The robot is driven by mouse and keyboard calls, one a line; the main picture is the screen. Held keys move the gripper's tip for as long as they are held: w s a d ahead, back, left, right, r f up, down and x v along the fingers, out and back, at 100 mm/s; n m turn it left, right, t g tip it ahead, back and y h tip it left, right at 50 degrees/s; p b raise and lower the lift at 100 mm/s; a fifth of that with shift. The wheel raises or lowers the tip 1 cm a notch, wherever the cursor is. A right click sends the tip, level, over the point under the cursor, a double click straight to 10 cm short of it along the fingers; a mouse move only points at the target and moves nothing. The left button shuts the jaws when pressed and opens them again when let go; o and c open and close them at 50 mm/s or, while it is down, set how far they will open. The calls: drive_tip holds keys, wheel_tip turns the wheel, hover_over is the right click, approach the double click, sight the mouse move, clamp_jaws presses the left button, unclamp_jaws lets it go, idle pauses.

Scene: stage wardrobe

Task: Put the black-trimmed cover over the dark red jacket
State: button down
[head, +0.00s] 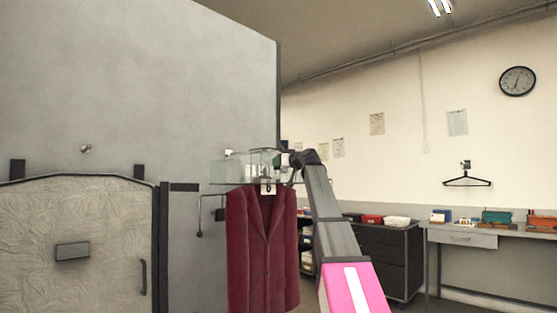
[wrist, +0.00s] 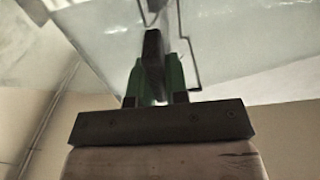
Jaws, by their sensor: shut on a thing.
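The dark red jacket (head: 240,250) hangs upright in the middle of the head view; its lower end runs out of the picture. A see-through cover (head: 232,171) with thin dark edges is just above the jacket's shoulders. My gripper (head: 284,160) is at the cover's right side, above the jacket. In the wrist view my gripper's green fingers (wrist: 160,82) are shut on a black tab (wrist: 153,50), with the clear sheet of the cover (wrist: 95,35) behind it. I cannot tell whether the cover's lower edge touches the jacket.
A tall grey panel (head: 130,90) fills the left, with a pale cabinet door (head: 35,250) before it. A thin rod (head: 199,217) stands left of the jacket. At the right are a dark drawer unit (head: 385,260), a desk (head: 480,235) with boxes, and an empty black hanger (head: 467,181) on the wall.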

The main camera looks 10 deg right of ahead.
wheel_tip(320, 180, down, 13)
idle(1.8)
drive_tip(key=shift+r, duration=0.1)
drive_tip(key=c, duration=1.1)
unclamp_jaws()
drive_tip(key=shift+o, duration=0.2)
